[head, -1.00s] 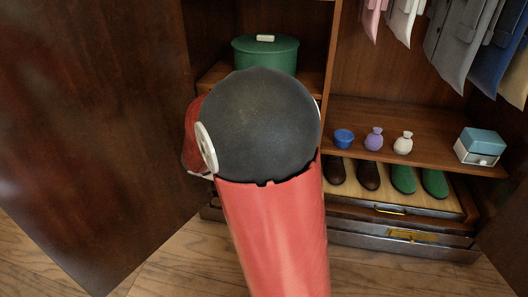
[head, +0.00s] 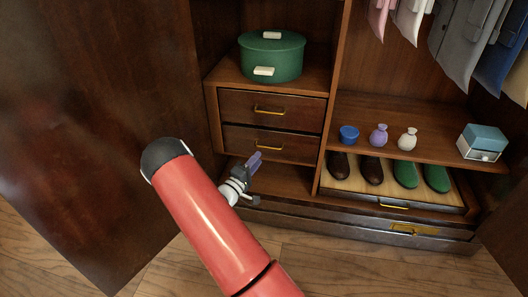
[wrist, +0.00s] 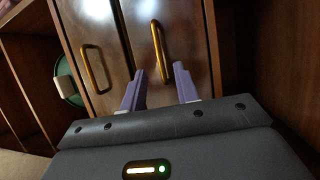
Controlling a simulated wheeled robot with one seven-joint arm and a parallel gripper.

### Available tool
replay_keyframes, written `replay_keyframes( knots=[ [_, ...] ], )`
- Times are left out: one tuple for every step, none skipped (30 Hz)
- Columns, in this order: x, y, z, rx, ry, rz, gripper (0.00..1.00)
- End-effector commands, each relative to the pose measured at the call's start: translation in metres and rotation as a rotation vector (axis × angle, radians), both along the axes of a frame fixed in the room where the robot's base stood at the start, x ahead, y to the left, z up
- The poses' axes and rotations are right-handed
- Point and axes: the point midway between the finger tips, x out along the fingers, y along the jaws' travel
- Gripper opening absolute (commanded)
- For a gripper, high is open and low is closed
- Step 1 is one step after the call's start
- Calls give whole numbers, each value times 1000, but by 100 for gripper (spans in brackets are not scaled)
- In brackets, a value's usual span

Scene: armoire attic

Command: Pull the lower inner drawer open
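The lower inner drawer (head: 290,149) is shut, with a dark wood front and a gold bar handle (head: 269,141). In the wrist view the same drawer (wrist: 185,20) is the right one of two, and its handle (wrist: 158,50) stands ahead between the fingertips. My gripper (head: 253,162) is in front of the drawer, below and left of the handle in the head view. In the wrist view my gripper (wrist: 159,70) is open, with one purple finger on each side of the handle's line. No contact is visible.
The upper inner drawer (head: 235,105), also shut, lies above. A green round box (head: 271,60) stands on top. The armoire door (head: 90,130) is at left. Shoes on a tray (head: 450,203) and small pots are at right. A wide drawer (head: 350,229) runs along the bottom.

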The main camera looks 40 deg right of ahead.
Motion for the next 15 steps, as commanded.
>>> replay_keyframes(
  knots=[
    [2, -10, 2, -1, -1, -3, 31],
    [4, -14, 3, -2, -1, -3, 31],
    [6, -21, 4, -1, -1, -4, 31],
    [7, -25, 5, 0, -1, -4, 31],
    [8, -29, 6, -1, -1, -3, 31],
    [10, -34, 7, -1, -1, -3, 31],
    [11, -38, 7, 0, -2, -4, 31],
    [12, -41, 8, 0, -2, -4, 31],
    [13, -44, 8, 0, -2, -3, 31],
    [14, -46, 9, 0, 0, -2, 31],
    [15, -48, 9, 1, 0, -2, 31],
    [15, -49, 9, 1, 1, -2, 31],
    [15, -50, 9, 1, 1, -2, 31],
    [16, -51, 9, 1, 1, -2, 31],
    [16, -51, 9, 1, 1, -2, 31]
  ],
)
